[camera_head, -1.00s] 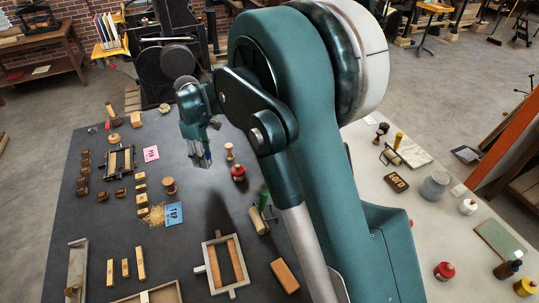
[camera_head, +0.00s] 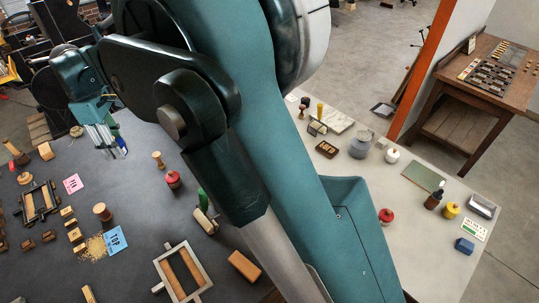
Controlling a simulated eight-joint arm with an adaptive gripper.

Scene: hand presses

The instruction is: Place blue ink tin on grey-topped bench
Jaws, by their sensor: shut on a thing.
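My gripper (camera_head: 116,150) is at upper left, its fingers pointing down over the far part of the dark grey bench top (camera_head: 140,215). A second bench, with a paler grey-white top (camera_head: 350,185), stands on the right beyond my arm.
On the dark bench are a wooden stamp (camera_head: 157,160), a red tin (camera_head: 173,179), a blue card (camera_head: 115,240) and a wooden frame (camera_head: 182,272). The pale bench bears a red tin (camera_head: 386,216), a yellow tin (camera_head: 451,210) and a blue block (camera_head: 465,246). Bare dark top lies between the stamp and blue card.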

